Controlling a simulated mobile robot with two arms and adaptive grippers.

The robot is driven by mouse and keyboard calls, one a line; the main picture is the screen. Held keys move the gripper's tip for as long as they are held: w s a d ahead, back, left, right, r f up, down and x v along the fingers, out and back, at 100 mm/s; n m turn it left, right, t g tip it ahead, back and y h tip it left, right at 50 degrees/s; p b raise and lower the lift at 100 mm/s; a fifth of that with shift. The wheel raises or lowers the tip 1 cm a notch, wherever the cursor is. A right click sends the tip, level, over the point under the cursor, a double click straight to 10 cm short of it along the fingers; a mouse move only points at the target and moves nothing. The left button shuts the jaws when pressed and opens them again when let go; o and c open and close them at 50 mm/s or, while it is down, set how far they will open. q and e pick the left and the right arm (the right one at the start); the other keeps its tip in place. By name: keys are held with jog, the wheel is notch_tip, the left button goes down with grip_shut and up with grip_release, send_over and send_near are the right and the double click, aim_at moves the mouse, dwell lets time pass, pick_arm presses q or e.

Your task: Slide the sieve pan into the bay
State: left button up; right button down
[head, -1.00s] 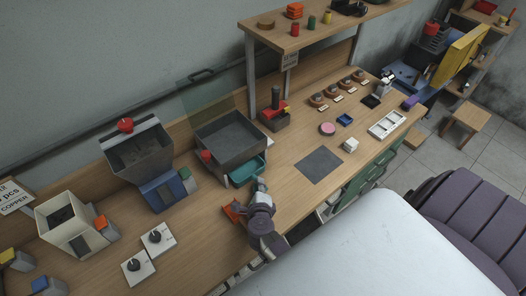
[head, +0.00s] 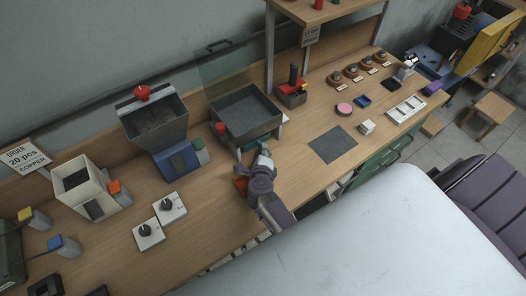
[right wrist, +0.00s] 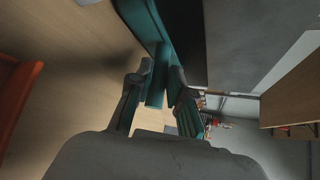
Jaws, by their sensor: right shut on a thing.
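The teal sieve pan (head: 262,140) is mostly hidden beneath the grey open-topped box (head: 247,116) in the head view; only a strip of its front shows. My right gripper (head: 262,152) is at the pan's front, close to the box. In the right wrist view, the fingers of this gripper (right wrist: 159,82) are shut on the pan's teal handle (right wrist: 157,90), and the teal front wall (right wrist: 143,22) runs just beyond it. The bay's inside is hidden from both views. My left gripper is not in view.
An orange-red block (head: 240,187) lies on the bench beside my right gripper. A red knob (head: 220,128) is at the box's left front. A blue-based hopper (head: 155,118) stands left, and a dark mat (head: 333,144) lies right. The wooden bench between has free room.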

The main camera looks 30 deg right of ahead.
jog(key=shift+f, duration=0.1)
dwell(0.7)
jog(key=c, duration=1)
grip_release()
jog(key=shift+f, duration=0.1)
